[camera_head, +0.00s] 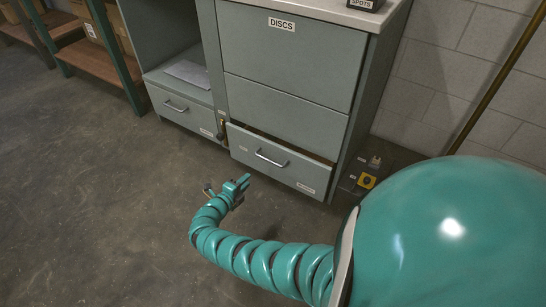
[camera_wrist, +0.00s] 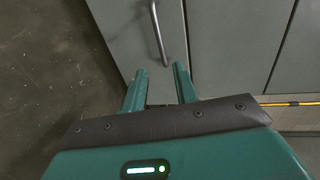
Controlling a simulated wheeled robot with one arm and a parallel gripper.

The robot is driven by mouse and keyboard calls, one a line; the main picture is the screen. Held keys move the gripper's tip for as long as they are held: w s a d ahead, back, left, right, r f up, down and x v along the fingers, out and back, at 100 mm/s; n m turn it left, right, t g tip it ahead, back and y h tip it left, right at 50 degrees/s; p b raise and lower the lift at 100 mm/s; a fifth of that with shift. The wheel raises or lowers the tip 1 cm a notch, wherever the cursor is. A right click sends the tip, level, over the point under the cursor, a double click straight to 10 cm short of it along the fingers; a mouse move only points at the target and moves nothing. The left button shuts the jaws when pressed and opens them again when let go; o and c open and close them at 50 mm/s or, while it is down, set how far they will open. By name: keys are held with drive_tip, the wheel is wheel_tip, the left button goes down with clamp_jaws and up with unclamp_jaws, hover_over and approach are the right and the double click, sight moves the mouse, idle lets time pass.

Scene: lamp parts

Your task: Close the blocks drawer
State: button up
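A grey lower drawer (camera_head: 277,160) with a metal bar handle (camera_head: 271,158) stands slightly out from the cabinet, with a dark gap along its top edge. The small label at its lower right is too small to read, so I cannot confirm it is the blocks drawer. My gripper (camera_head: 240,187) is in front of and to the left of this drawer, apart from it. In the wrist view, my gripper (camera_wrist: 160,70) has its two fingers apart with nothing between them. A handle (camera_wrist: 158,34) on a grey front (camera_wrist: 125,35) lies just beyond the fingertips.
A closed front labelled DISCS (camera_head: 285,55) is above. A shut drawer (camera_head: 182,109) sits to the left under an open compartment. The floor (camera_head: 100,200) at left is clear.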

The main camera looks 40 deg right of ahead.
sight(269, 160)
drive_tip(key=shift+b+x, duration=3.85)
drive_tip(key=shift+x, duration=4.7)
drive_tip(key=shift+w+r, duration=0.1)
clamp_jaws()
